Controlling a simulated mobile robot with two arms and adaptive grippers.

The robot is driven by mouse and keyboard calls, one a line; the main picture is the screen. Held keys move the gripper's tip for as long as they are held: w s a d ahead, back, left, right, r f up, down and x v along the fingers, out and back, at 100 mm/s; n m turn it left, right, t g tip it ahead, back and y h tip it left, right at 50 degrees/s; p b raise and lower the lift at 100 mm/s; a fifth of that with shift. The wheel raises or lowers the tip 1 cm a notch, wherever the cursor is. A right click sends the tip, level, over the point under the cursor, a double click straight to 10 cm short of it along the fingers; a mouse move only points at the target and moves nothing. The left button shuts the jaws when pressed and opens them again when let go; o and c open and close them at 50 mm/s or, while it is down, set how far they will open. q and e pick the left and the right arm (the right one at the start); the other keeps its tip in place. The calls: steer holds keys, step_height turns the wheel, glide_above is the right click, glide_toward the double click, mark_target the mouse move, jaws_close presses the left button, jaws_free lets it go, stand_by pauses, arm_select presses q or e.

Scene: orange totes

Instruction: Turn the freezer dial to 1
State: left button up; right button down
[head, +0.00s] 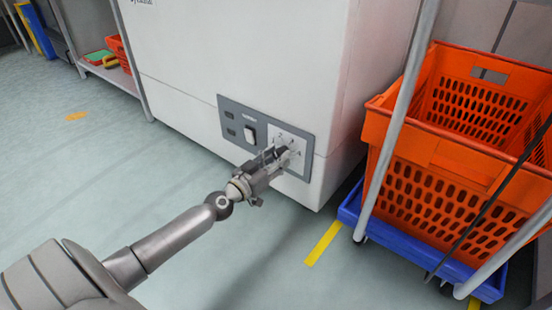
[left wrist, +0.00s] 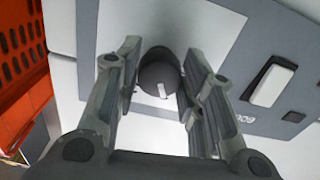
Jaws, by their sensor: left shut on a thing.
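The white freezer (head: 240,50) stands in the middle of the head view, with a grey control panel (head: 237,107) low on its front. My left gripper (head: 279,154) reaches the right part of this panel, over a white plate with small numerals, and hides the dial there. In the left wrist view, the dark round dial (left wrist: 158,70) with a white mark sits between the two fingers of my left gripper (left wrist: 160,58), which is shut on it. The mark points toward the bottom of that picture. I cannot read which numeral it lines up with. My right gripper is not in view.
A rocker switch (head: 250,134) is left of the dial; it also shows in the left wrist view (left wrist: 271,84). Orange totes (head: 435,185) stand on a blue dolly (head: 420,248) close to the freezer's right side. The floor in front is clear.

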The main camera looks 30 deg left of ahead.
arm_select(q)
steer(key=shift+n, duration=4.5)
steer(key=o, duration=1)
steer(key=shift+o, duration=0.2)
steer(key=s, duration=1.2)
steer(key=shift+a, duration=0.45)
